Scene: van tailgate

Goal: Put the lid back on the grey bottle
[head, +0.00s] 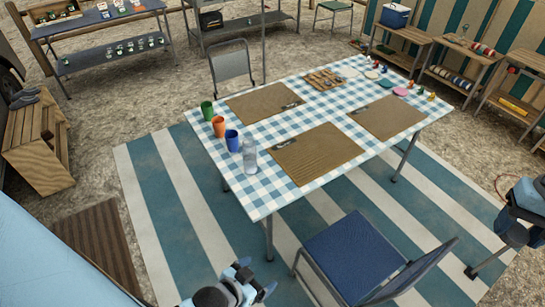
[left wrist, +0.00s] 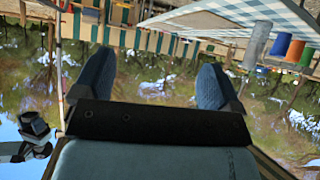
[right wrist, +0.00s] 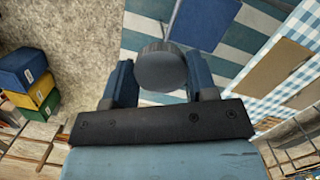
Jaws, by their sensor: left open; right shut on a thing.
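The grey bottle (head: 249,158) stands upright on the checked table, just right of the blue cup. It also shows in the left wrist view (left wrist: 257,45), which looks upside down. My left gripper (head: 254,282) is open and empty, low in front of the table and well away from the bottle; its two fingers (left wrist: 154,85) are spread wide. My right gripper (right wrist: 160,78) is shut on a round grey lid (right wrist: 161,68). In the head view my right arm shows at the right edge, far from the bottle, and the lid cannot be made out there.
The table (head: 262,204) also holds an orange cup (head: 219,127), a green cup (head: 207,111), a blue cup (head: 232,141) and brown placemats. A blue chair (head: 352,255) stands at the near side. A grey chair (head: 232,66) stands behind. Striped rug floor lies clear at the left.

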